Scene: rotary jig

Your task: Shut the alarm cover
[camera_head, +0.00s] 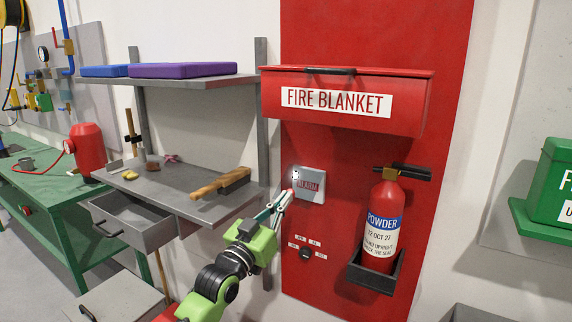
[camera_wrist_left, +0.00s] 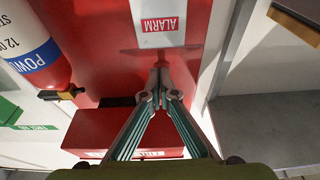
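The alarm cover (camera_head: 310,182) is a light grey plate with a red ALARM label on the red wall panel, below the fire blanket box. It also shows at the top of the left wrist view (camera_wrist_left: 155,12), cut off by the frame edge. From these views I cannot tell how far it stands off the panel. My left gripper (camera_head: 288,194) is at the lower left of the cover, in front of the panel. In the left wrist view its fingertips (camera_wrist_left: 160,76) meet with nothing between them, just beside the plate. My right gripper is not in view.
A fire blanket box (camera_head: 350,102) juts out above the alarm. A powder extinguisher (camera_head: 384,215) stands in a bracket at the right. A rotary knob (camera_head: 305,254) is below. A grey shelf with a wooden-looking tool (camera_head: 215,185) is at the left.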

